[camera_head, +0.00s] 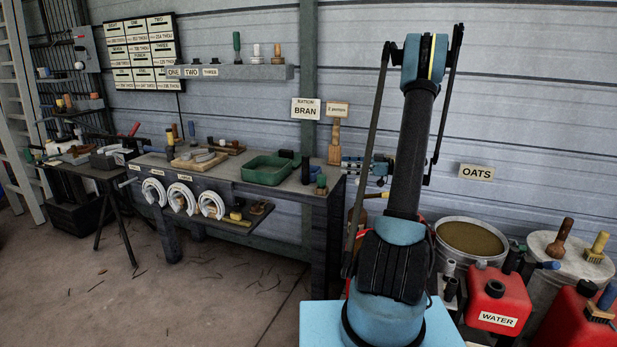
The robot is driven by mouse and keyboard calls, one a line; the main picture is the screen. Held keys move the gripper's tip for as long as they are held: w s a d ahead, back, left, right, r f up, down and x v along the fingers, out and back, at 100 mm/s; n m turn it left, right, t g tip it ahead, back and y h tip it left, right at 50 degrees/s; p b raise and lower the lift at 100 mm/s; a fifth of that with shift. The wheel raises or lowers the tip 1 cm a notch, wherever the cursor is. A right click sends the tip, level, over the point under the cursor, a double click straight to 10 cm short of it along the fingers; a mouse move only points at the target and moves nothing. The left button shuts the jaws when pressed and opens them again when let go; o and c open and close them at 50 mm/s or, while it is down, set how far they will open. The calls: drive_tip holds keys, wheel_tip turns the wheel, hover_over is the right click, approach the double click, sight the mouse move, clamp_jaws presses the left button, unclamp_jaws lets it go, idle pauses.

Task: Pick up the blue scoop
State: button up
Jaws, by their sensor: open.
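The red water can (496,302), a tub of oats (472,238) and a pale lidded bin (545,247) crowd the right. The workbench (318,196) carries a green tray (268,169). A blue-handled brush (606,297) stands at the right edge. The floor at lower left is mostly clear.

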sight(306, 163)
drive_tip(key=w+a, duration=0.1)
drive_tip(key=a, duration=0.4)
drive_tip(key=w+a, duration=0.1)
drive_tip(key=a, duration=0.5)
drive_tip(key=w+a, duration=0.1)
drive_tip(key=a, duration=0.4)
drive_tip(key=shift+w+a+f, duration=0.15)
drive_tip(key=shift+w+a, duration=0.2)
drive_tip(key=shift+a, duration=0.05)
clamp_jaws()
